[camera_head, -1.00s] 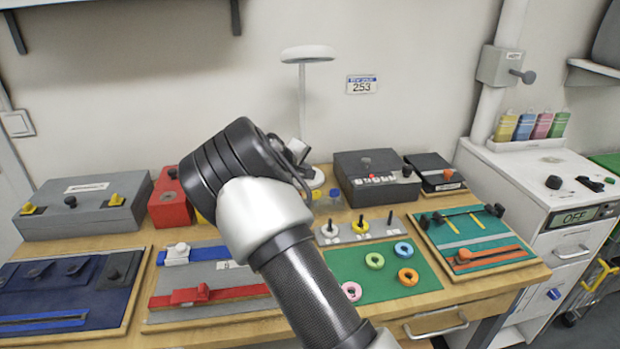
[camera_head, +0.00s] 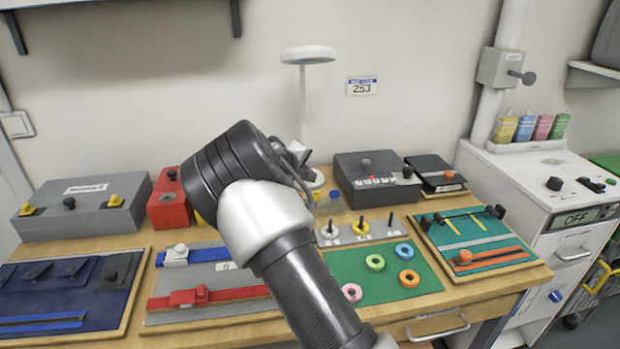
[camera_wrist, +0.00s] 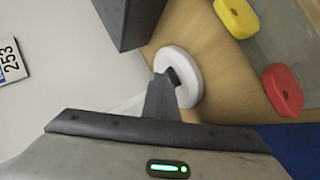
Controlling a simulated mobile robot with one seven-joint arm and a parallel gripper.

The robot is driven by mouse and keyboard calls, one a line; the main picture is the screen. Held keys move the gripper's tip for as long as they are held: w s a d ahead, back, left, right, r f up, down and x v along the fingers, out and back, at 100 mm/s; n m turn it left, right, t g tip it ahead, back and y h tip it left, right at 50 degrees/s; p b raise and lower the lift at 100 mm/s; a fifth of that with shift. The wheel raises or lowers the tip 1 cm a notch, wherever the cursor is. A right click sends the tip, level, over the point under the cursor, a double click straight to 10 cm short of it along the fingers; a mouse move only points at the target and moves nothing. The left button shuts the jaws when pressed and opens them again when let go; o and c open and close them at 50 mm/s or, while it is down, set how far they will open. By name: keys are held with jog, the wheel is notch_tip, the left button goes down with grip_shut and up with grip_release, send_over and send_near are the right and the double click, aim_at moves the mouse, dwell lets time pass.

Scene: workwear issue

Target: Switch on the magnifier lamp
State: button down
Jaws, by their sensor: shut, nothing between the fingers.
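The magnifier lamp (camera_head: 308,54) stands at the back of the bench, with a white round head on a thin upright stem. I see no clear glow from its head. Its round white base (camera_head: 318,181) shows just past my wrist, and also in the wrist view (camera_wrist: 190,82). My gripper (camera_head: 303,160) is mostly hidden behind my wrist in the head view. In the wrist view its dark fingers (camera_wrist: 171,77) are together and empty, with the tips over the base. They cover part of it, including any switch there. I cannot tell whether they touch it.
A dark grey box with knobs (camera_head: 376,180) stands right of the lamp base, and a red box (camera_head: 170,205) stands left. Bottles with yellow (camera_wrist: 237,18) and red (camera_wrist: 283,90) tops stand near the base. A green mat with rings (camera_head: 385,280) lies in front.

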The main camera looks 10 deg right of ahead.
jog(key=shift+r, duration=0.1)
dwell(0.3)
jog(key=shift+a+r+p, duration=0.3)
jog(key=shift+r, duration=0.3)
jog(key=r, duration=0.1)
jog(key=a+r+p, duration=0.1)
jog(key=r, duration=0.1)
jog(key=r+p, duration=0.1)
jog(key=shift+a+r, duration=0.35)
jog(key=shift+a, duration=0.05)
